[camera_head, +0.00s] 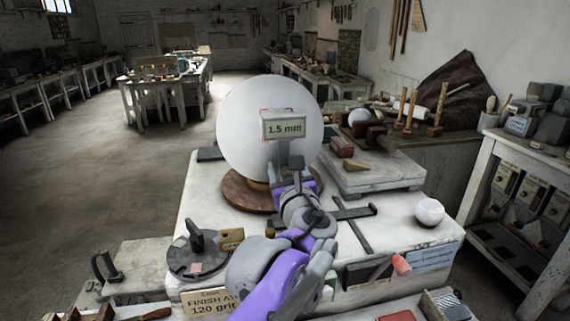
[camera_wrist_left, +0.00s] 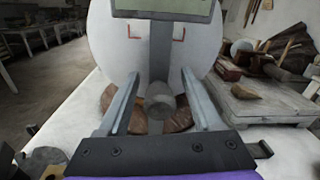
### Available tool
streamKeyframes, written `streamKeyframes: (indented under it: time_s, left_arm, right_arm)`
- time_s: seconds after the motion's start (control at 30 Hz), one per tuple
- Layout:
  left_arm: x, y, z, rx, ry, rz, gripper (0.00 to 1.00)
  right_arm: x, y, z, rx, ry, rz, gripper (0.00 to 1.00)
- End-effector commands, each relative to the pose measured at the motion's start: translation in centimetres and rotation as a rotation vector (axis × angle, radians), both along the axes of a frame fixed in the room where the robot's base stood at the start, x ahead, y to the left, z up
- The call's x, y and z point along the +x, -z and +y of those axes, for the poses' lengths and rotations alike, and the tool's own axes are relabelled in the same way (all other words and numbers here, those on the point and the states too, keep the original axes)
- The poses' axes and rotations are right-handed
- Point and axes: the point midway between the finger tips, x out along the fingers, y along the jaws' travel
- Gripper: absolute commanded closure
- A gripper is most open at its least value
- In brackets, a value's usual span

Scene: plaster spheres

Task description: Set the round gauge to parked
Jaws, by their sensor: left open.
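A grey gauge with a "1.5 mm" display (camera_head: 284,128) stands in front of a large white plaster sphere (camera_head: 240,115). In the left wrist view, the display (camera_wrist_left: 165,8) is at the top edge, with a grey stem (camera_wrist_left: 160,50) below it. My left gripper (camera_head: 290,165) is open in front of the sphere. In the left wrist view, its fingers (camera_wrist_left: 160,75) are on either side of the stem and a rounded grey end, with gaps showing. Contact with the gauge cannot be told. My right gripper is not in view.
The sphere rests on a round brown base (camera_head: 240,194) on a pale worktable. A round grey disc with an upright part (camera_head: 196,250) lies front left, near a "FINISH AT 120 grit" card (camera_head: 212,302). A dark cross-shaped tool (camera_head: 352,213) and small white ball (camera_head: 429,212) lie right.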

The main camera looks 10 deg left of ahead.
Motion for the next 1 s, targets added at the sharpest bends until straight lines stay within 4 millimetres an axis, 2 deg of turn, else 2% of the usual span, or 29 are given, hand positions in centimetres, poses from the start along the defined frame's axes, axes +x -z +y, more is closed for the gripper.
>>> streamKeyframes:
  time_s: [0.13, 0.43, 0.8, 1.0]
  left_arm:
    - [1.02, 0.01, 0.38, -0.001, 0.000, 0.000, 0.33]
    - [1.18, 0.05, 0.45, -0.002, 0.000, 0.000, 0.33]
    - [1.15, 0.05, 0.43, -0.002, 0.001, 0.000, 1.00]
    - [1.15, 0.05, 0.42, -0.002, 0.001, 0.000, 1.00]
  right_arm:
    - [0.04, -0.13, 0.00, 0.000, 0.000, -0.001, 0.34]
    - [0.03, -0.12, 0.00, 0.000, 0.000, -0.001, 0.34]
    - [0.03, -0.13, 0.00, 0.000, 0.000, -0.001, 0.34]
    - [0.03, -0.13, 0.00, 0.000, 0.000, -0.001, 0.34]
